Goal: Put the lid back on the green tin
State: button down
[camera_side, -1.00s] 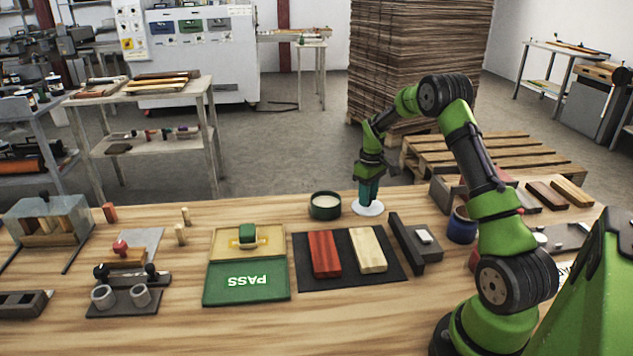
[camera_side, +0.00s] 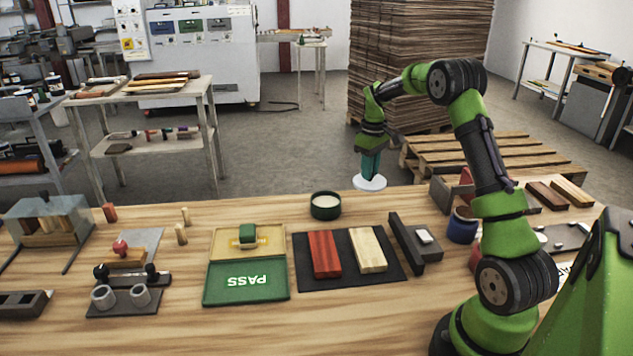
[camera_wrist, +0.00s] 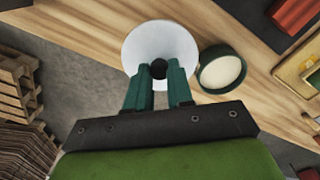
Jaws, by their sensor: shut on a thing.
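The green tin (camera_side: 325,206) stands open near the far edge of the table, with pale cream contents showing. It also shows in the wrist view (camera_wrist: 222,69), beside the lid. The round white lid (camera_side: 370,183) hangs level under my gripper (camera_side: 371,166), to the right of the tin and above its height. In the wrist view the lid (camera_wrist: 160,43) is between and beyond my fingertips (camera_wrist: 159,72), which are shut on a small dark knob at its middle. The lid and the tin are apart.
A black mat (camera_side: 345,282) with a red block and a pale wood block lies in front of the tin. A green PASS pad (camera_side: 247,282) is to the left. A dark angled stand (camera_side: 415,240) and a blue cup (camera_side: 462,225) are at right.

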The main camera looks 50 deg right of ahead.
jog(key=w+a+r+n, duration=0.1)
jog(key=w+a+r, duration=0.2)
jog(key=w+a, duration=0.6)
jog(key=shift+s+a+f, duration=0.1)
jog(key=shift+s+f, duration=0.1)
jog(key=shift+f, duration=1.45)
jog(key=shift+s+a+f, duration=0.1)
jog(key=shift+s+f, duration=0.05)
jog(key=shift+f, duration=1.5)
jog(key=shift+f, duration=0.15)
jog(key=shift+c, duration=2.2)
grip_release()
notch_tip(320, 180, up, 7)
